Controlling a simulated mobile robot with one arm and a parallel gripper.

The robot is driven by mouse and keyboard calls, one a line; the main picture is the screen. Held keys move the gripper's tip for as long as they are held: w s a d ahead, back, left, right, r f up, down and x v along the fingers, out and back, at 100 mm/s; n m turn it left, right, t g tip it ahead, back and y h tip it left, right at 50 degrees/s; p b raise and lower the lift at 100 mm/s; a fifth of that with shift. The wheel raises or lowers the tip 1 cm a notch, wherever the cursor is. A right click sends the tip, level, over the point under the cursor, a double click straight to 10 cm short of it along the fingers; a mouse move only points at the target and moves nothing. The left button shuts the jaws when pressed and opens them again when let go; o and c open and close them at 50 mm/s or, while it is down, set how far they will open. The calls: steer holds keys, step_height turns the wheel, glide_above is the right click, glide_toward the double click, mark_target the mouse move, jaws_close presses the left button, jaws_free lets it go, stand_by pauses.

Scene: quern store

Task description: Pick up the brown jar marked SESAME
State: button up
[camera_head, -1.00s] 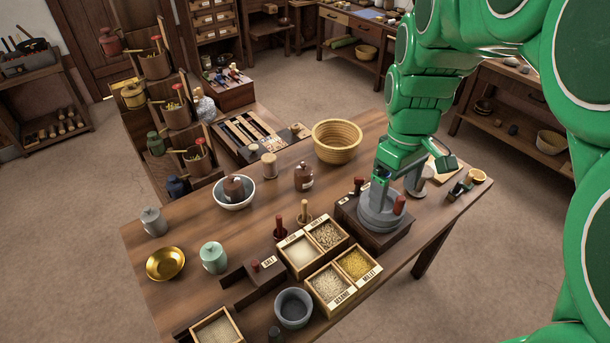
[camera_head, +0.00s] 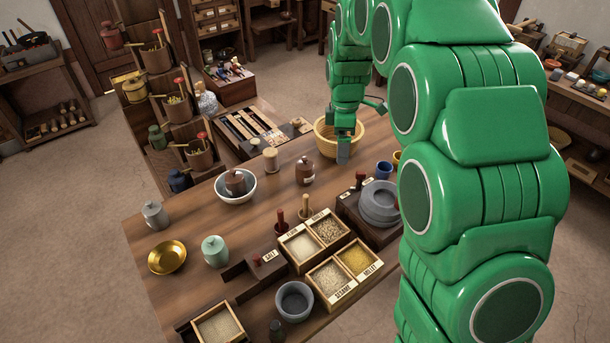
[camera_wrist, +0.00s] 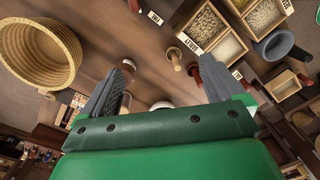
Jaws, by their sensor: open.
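A brown jar (camera_head: 304,171) with a pale label stands upright on the wooden table (camera_head: 290,153), left of my gripper in the head view. A second brown jar (camera_head: 235,183) sits inside a white bowl (camera_head: 236,198). Their labels are too small to read. My gripper (camera_head: 343,156) points down in front of the woven basket (camera_head: 326,140), apart from both jars. In the wrist view its fingers (camera_wrist: 165,82) are spread with nothing held. A pale rounded thing (camera_wrist: 161,105) shows low between them; I cannot tell what it is.
Grain boxes (camera_head: 329,262), a grey stone quern (camera_head: 379,203) and a grey bowl (camera_head: 294,301) stand nearer the front. A green lidded jar (camera_head: 215,251) and brass dish (camera_head: 167,257) are at left. Upright handles (camera_head: 306,206) stand behind the boxes.

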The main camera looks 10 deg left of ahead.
mark_target(305, 164)
steer(key=w+a+f+n, duration=0.2)
steer(key=w+a+f, duration=0.1)
steer(key=f, duration=0.1)
steer(key=w+a+f+n, duration=0.3)
steer(key=w+a+f, duration=0.1)
steer(key=w+a+f+n, duration=0.2)
steer(key=w+a+f, duration=0.1)
steer(key=a+f, duration=0.1)
steer(key=shift+w+a+f+n+t, duration=0.1)
steer(key=shift+w+n+t, duration=0.2)
steer(key=shift+n, duration=0.1)
steer(key=shift+w+f, duration=0.1)
steer(key=shift+f, duration=3.85)
steer(key=shift+r, duration=0.1)
steer(key=c, duration=1.3)
